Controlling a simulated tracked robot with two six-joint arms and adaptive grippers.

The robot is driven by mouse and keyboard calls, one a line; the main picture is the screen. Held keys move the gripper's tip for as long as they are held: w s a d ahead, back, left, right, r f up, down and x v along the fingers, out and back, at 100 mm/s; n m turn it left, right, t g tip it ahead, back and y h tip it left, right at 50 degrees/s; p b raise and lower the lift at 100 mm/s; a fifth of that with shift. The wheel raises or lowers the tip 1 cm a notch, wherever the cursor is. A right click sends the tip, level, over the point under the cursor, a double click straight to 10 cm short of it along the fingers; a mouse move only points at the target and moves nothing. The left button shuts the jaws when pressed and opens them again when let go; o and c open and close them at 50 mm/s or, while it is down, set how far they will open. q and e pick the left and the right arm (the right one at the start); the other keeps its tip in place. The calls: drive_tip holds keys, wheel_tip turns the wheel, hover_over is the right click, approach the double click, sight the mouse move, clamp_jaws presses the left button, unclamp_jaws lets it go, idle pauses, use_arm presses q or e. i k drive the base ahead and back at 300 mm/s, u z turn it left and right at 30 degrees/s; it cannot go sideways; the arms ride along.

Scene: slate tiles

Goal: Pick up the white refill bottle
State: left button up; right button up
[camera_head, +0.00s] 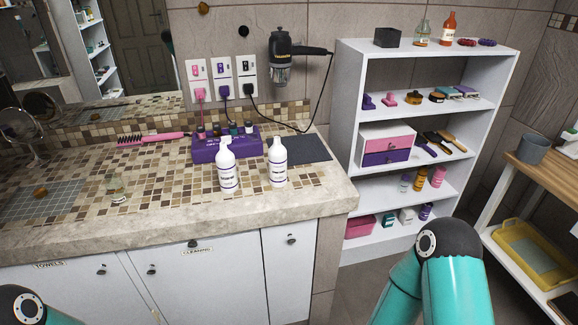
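Two white bottles with dark lettering stand upright near the front edge of the tiled counter (150,205). The left white bottle (228,172) has a bent spout or pump-like top. The right white bottle (277,163) has a narrower, plain-looking top. The labels are too small to read, so I cannot tell from them which is the refill bottle. Neither bottle is held. Turquoise parts of my arms show at the bottom left and bottom right, but neither gripper is in view.
A purple box (205,148) with small bottles sits behind the white bottles. A dark mat (312,149) lies to their right, a pink brush (163,136) to their left. A hair dryer (283,50) hangs above. A white shelf unit (345,95) stands right of the counter.

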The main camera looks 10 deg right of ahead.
sight(278, 176)
drive_tip(key=u, duration=0.05)
drive_tip(key=i, duration=0.9)
drive_tip(key=z, duration=0.2)
drive_tip(key=k, duration=0.8)
drive_tip(key=u, duration=0.25)
drive_tip(key=i, duration=0.8)
drive_tip(key=z, duration=0.1)
